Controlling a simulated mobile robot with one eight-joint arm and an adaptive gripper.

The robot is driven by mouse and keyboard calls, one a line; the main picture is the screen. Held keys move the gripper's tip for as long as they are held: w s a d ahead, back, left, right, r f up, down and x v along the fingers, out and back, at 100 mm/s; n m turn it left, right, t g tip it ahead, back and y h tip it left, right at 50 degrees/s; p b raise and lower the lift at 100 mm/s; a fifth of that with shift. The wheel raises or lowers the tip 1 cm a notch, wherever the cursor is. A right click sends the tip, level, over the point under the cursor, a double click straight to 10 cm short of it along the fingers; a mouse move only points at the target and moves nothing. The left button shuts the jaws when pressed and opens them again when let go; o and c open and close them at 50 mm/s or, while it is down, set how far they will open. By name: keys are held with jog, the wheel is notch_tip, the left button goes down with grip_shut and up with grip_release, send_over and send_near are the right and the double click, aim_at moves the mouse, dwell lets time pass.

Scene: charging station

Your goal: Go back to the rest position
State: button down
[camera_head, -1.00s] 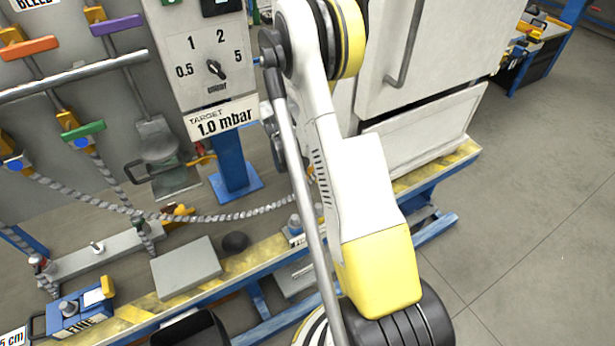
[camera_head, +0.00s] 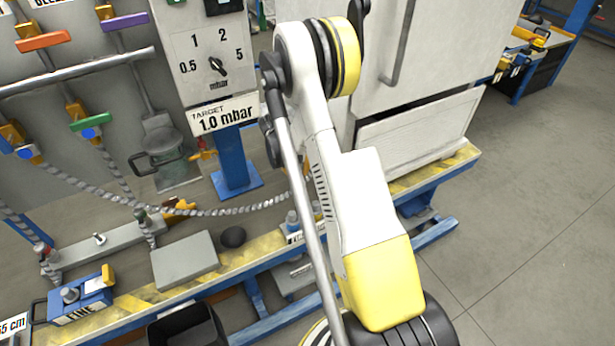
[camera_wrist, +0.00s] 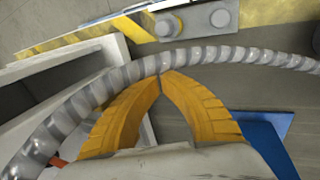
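My arm (camera_head: 365,190) stands in front of the workbench in the head view, its upper joint with the yellow band near the white cabinet. My gripper's fingertips are hidden in the head view. In the wrist view my gripper (camera_wrist: 162,77) has its two orange fingers meeting at the tips, with no object seen between the tips. A grey ribbed hose (camera_wrist: 205,54) arcs just past the fingertips; I cannot tell if they touch it. The hose also lies across the bench in the head view (camera_head: 235,211).
A panel with a dial (camera_head: 217,66) and a "1.0 mbar" sign (camera_head: 227,116) stands behind on a blue post (camera_head: 233,160). A white cabinet (camera_head: 430,60) is behind the arm. A blue box (camera_head: 80,297) and a black bin (camera_head: 187,328) are front left. Floor at right is clear.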

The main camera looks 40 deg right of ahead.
jog(key=a+r+n+t+p, duration=0.1)
jog(key=a+r+p, duration=0.1)
jog(key=a+r, duration=0.6)
jog(key=a+r+t+p, duration=0.1)
jog(key=a+r+p, duration=0.3)
jog(key=r, duration=0.8)
jog(key=s+a+r+n+t+y, duration=0.1)
jog(key=s+a+r+t, duration=0.2)
jog(key=s+a+r, duration=0.3)
jog(key=s+a+r+t+y+b, duration=0.1)
jog(key=s+a+r+t+y, duration=0.1)
jog(key=s+a+r, duration=0.5)
jog(key=s+a+t, duration=0.1)
jog(key=s+a, duration=0.4)
jog(key=shift+a+n+y, duration=0.15)
jog(key=shift+n+y, duration=0.15)
jog(key=shift+n, duration=0.1)
